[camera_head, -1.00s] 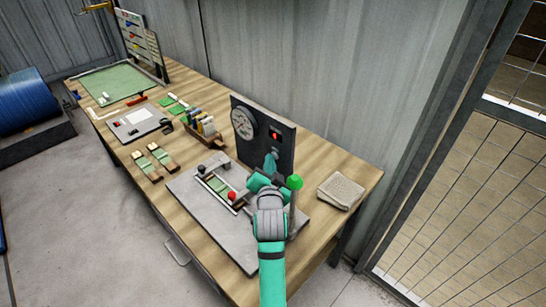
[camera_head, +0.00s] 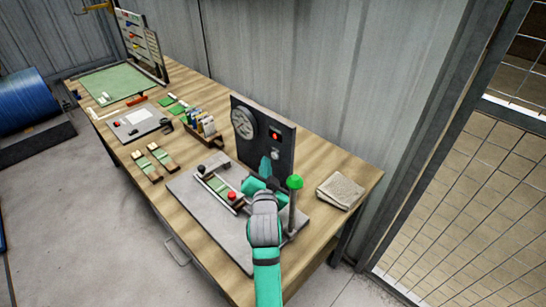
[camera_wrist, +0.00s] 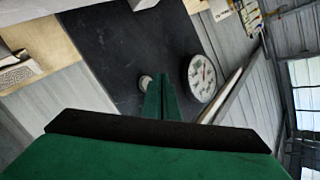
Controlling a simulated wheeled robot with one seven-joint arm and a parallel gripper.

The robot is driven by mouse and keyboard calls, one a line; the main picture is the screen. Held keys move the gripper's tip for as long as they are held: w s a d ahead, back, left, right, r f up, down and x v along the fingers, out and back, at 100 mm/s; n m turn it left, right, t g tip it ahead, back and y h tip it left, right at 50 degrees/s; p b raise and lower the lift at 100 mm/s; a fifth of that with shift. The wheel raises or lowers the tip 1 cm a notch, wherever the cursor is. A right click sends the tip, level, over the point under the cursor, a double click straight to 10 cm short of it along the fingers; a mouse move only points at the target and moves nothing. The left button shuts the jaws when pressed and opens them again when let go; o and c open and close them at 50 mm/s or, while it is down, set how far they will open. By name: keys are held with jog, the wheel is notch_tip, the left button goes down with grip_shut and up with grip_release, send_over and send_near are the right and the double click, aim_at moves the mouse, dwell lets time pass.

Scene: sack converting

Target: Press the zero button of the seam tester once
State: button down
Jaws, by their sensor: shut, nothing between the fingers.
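The seam tester's dark upright panel (camera_head: 284,141) stands on a grey base plate (camera_head: 236,241) on the bench. It carries a round dial (camera_head: 244,123), a small red-lit window (camera_head: 275,136) and a pale round button (camera_head: 275,154) below it; no zero label is readable. In the wrist view the button (camera_wrist: 145,82) shows just left of my fingertips, and the dial (camera_wrist: 202,78) right of them. My gripper (camera_head: 265,163) is shut and empty, its tips in front of the panel, lower left of the button in the head view. I cannot tell whether they touch the panel.
A green-knobbed lever (camera_head: 295,182) stands close right of my gripper. A red knob (camera_head: 232,196) and a black knob (camera_head: 202,168) flank the sample strip on the base. A cloth stack (camera_head: 340,191) lies right; a bottle rack (camera_head: 204,134) stands left.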

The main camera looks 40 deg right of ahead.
jog(key=shift+s+a, duration=0.2)
jog(key=shift+a, duration=2.2)
